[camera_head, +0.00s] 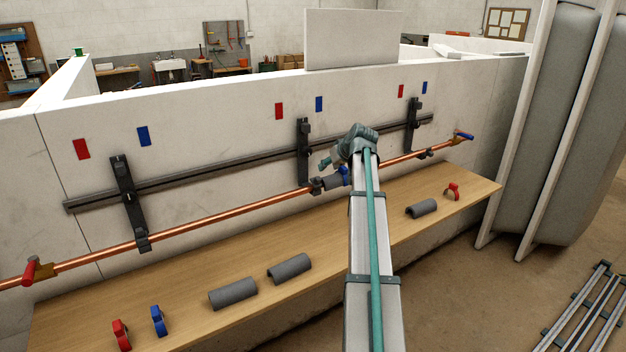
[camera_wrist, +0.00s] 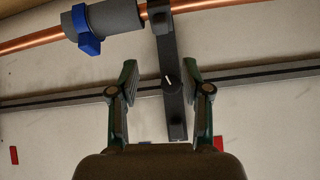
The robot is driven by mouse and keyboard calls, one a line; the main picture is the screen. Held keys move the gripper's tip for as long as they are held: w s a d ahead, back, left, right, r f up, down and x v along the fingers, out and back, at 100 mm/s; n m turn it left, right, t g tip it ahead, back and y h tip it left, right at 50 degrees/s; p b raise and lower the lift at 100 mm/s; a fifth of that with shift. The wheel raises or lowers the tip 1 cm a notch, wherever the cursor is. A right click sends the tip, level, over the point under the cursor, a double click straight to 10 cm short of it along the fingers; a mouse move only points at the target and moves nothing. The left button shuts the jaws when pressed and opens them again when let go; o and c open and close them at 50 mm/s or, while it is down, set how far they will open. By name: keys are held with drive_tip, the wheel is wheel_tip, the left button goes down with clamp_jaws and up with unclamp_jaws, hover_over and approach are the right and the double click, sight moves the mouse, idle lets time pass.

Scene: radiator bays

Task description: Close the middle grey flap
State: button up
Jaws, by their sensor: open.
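I cannot make out a separate grey flap with certainty. A grey sleeve (camera_head: 331,182) sits around the copper pipe right of the middle dark bracket (camera_head: 303,150), with a blue clip (camera_head: 343,176) on it. In the wrist view the sleeve (camera_wrist: 113,17) and blue clip (camera_wrist: 84,30) show at the upper left, beside the bracket (camera_wrist: 172,60) and its round knob with a white mark (camera_wrist: 168,82). My gripper (camera_wrist: 160,78) is open and empty, its fingers either side of the bracket in that view. In the head view my gripper (camera_head: 334,160) is partly hidden by my arm.
Loose grey half-shells (camera_head: 233,293) (camera_head: 289,268) (camera_head: 422,208), red clips (camera_head: 121,335) (camera_head: 452,191) and a blue clip (camera_head: 158,320) lie on the wooden bench (camera_head: 190,290). Further brackets (camera_head: 128,200) (camera_head: 413,125) stand on the dark rail (camera_head: 220,175). The copper pipe (camera_head: 215,220) runs along the wall.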

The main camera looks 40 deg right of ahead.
sight(318, 177)
drive_tip(key=shift+n, duration=0.9)
drive_tip(key=x, duration=0.3)
drive_tip(key=p+x, duration=0.1)
drive_tip(key=x, duration=0.3)
drive_tip(key=p+x, duration=0.1)
drive_tip(key=x, duration=0.3)
drive_tip(key=shift+s+a+f, duration=0.3)
drive_tip(key=c, duration=0.9)
drive_tip(key=shift+r, duration=0.1)
